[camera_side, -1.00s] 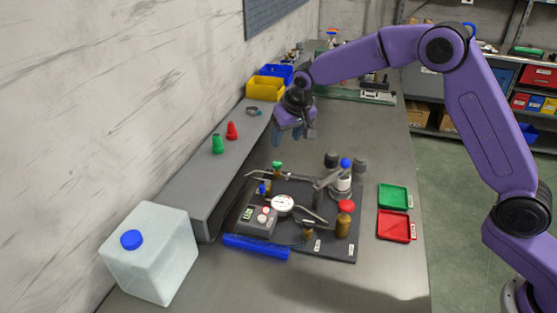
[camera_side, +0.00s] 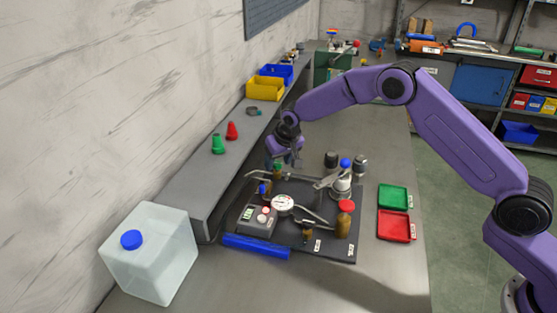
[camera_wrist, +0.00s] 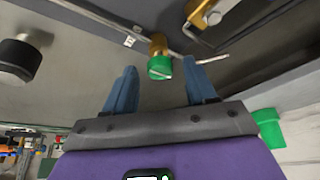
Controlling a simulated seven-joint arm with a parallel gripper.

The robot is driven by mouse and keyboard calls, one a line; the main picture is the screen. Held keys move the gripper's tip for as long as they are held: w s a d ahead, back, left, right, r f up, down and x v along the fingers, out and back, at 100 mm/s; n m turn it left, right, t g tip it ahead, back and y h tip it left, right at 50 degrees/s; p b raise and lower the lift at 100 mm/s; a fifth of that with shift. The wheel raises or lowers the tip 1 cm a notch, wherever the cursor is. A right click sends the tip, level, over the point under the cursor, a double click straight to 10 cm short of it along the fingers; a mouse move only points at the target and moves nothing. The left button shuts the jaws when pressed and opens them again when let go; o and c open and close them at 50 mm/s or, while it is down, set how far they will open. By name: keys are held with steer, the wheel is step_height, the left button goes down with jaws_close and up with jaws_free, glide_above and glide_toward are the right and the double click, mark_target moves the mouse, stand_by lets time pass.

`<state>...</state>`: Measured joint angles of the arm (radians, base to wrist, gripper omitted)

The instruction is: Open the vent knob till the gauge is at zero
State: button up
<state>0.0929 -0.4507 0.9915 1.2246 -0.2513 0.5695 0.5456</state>
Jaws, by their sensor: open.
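A green knob on a brass valve stem (camera_side: 278,167) stands at the back left of the dark rig board; in the wrist view it also shows as a green cap (camera_wrist: 160,68). A second valve has a red knob (camera_side: 346,206) at the board's right. I cannot read which knob is the vent. The round white gauge (camera_side: 283,203) sits mid-board; its needle is too small to read. My gripper (camera_side: 279,163) is open just above the green knob. In the wrist view its two blue fingers (camera_wrist: 160,72) stand on either side of the knob, apart from it.
Green (camera_side: 393,196) and red (camera_side: 395,226) trays lie to the right. A raised grey shelf (camera_side: 215,170) with green and red cones runs along the left.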

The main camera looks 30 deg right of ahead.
steer(key=c, duration=1)
steer(key=shift+c, duration=0.2)
steer(key=shift+n, duration=0.4)
steer(key=n, duration=0.1)
steer(key=n+y, duration=0.1)
steer(key=n, duration=0.1)
steer(key=shift+d+y, duration=0.2)
steer(key=shift+y, duration=0.1)
steer(key=n+y, duration=0.1)
steer(key=n, duration=0.1)
steer(key=n+g, duration=0.1)
steer(key=n, duration=0.2)
steer(key=shift+w+d+n+y, duration=0.1)
steer(key=shift+w+n+y, duration=0.05)
steer(key=shift+n+y, duration=0.2)
steer(key=n+g, duration=0.1)
steer(key=n, duration=0.1)
steer(key=n+g+y, duration=0.1)
steer(key=n, duration=0.1)
steer(key=shift+w+d, duration=0.1)
steer(key=shift+w, duration=0.05)
steer(key=shift+w+n+g, duration=0.1)
steer(key=shift+n+g, duration=0.7)
steer(key=shift+n, duration=1.35)
